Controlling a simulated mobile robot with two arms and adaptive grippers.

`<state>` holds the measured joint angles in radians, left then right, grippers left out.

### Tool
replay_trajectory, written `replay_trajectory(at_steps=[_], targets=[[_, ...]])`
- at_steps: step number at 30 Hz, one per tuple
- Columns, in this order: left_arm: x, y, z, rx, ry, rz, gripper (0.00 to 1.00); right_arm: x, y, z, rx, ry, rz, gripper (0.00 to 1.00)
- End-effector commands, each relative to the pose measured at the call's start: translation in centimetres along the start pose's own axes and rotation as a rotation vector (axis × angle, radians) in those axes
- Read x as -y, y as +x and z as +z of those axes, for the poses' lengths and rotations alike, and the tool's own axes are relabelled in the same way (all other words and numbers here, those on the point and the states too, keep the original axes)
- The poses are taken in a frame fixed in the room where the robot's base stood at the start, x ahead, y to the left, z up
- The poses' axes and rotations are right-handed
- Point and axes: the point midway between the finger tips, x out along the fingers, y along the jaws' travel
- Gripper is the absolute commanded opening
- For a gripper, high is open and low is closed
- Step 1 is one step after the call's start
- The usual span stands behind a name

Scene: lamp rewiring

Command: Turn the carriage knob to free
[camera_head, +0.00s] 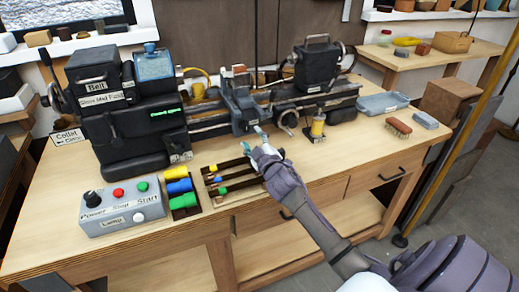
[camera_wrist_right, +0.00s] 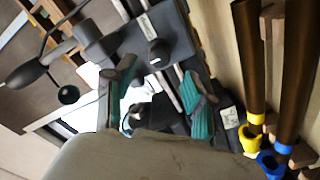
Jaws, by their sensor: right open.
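The lathe carriage (camera_head: 240,103) is a grey block on the bed of the small black lathe. In the right wrist view, the grey carriage (camera_wrist_right: 170,22) carries a dark knob (camera_wrist_right: 158,53) with a small white mark. My right gripper (camera_head: 252,139) is just in front of the carriage in the head view. Its teal fingers are apart and empty; in the right wrist view the gripper (camera_wrist_right: 160,95) has the knob beyond and between its fingers, apparently untouched. The knob's setting cannot be read. My left gripper is not in view.
A tool tray (camera_head: 208,187) and a rack of coloured spools (camera_head: 181,195) lie left of my right gripper. A control box (camera_head: 122,206) stands front left.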

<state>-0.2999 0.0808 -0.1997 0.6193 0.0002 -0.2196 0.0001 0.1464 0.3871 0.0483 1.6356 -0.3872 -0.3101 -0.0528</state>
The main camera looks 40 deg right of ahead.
Motion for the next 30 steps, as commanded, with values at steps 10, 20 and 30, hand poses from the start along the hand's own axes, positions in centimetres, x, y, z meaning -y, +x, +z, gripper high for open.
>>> replay_trajectory(at_steps=[10,20,30], targets=[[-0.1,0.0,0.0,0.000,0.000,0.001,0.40,0.0,-5.9,0.0,0.001,0.000,-0.001,0.55],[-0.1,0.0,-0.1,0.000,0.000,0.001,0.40,0.0,-6.5,0.0,0.001,-0.001,0.001,0.55],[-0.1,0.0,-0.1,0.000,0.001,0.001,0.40,0.0,-6.5,0.0,0.002,0.000,-0.001,0.55]])
